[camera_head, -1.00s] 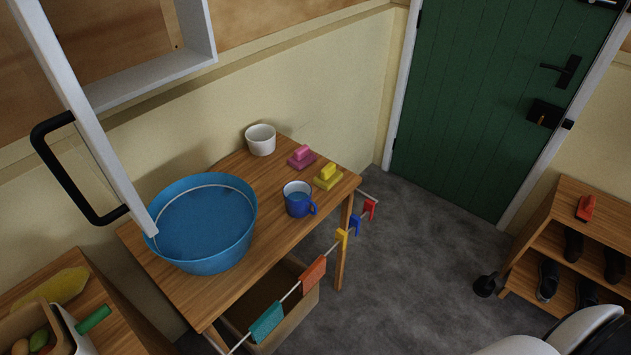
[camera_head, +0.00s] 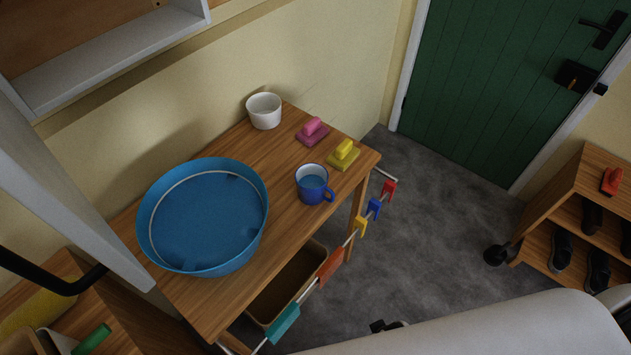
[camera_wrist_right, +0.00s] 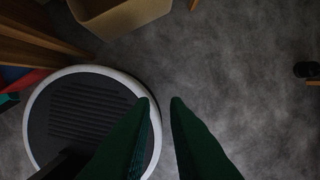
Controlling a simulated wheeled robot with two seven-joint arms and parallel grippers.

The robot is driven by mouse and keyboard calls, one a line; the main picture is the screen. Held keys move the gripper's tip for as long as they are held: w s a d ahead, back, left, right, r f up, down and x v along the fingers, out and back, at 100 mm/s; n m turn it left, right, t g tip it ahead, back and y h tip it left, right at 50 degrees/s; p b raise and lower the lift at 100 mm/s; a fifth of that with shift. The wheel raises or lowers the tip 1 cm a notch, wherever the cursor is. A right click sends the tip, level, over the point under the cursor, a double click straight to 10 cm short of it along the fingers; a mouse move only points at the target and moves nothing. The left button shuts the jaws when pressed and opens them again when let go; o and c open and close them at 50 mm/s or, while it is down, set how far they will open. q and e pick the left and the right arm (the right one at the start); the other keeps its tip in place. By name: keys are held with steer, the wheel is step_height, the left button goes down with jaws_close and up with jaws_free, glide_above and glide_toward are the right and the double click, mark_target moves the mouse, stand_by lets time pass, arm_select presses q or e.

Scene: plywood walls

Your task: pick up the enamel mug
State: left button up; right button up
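The enamel mug (camera_head: 311,190) is blue outside and pale inside at the top. It stands upright on a wooden table (camera_head: 205,310), to the right of a big blue basin, with its handle towards the front right. My right gripper (camera_wrist_right: 161,102) shows in the right wrist view as two dark green fingers, apart and empty, above the grey floor. The mug is not in that view. In the head view a white part of my arm crosses the bottom right, and the right fingers cannot be made out there. My left gripper is in neither view.
The blue basin (camera_head: 205,220) fills the table's left half. A rail with coloured clips (camera_head: 331,264) runs along the front. An open white cabinet door (camera_head: 70,190) hangs at left.

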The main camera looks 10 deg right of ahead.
mark_target(333, 197)
steer(key=w+a+r+n+t+h+b, duration=0.1)
steer(key=w+r+n+t, duration=0.3)
steer(key=r, duration=0.8)
steer(key=w+r+n+g+h+b, duration=0.1)
steer(key=w+r+n, duration=0.2)
steer(key=w+r, duration=0.55)
steer(key=w+a+r+n+t+h, duration=0.1)
steer(key=w+a+r+n+t, duration=0.4)
steer(key=n, duration=0.6)
steer(key=w+a+r+n+t+h, duration=0.1)
steer(key=w+a+r+n+t, duration=0.35)
steer(key=n, duration=0.75)
steer(key=shift+g, duration=0.75)
steer(key=w+d, duration=0.2)
steer(key=w+d+f, duration=0.1)
steer(key=w, duration=0.1)
steer(key=shift+w+d+f, duration=0.1)
steer(key=shift+w+d, duration=0.15)
steer(key=shift+d, duration=0.1)
steer(key=x, duration=0.4)
steer(key=shift+w+d+f, duration=0.2)
steer(key=shift+w+f, duration=0.05)
steer(key=shift+f, duration=0.05)
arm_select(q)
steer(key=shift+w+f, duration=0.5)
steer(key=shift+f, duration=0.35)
arm_select(e)
steer(key=shift+s, duration=0.1)
jaws_close()
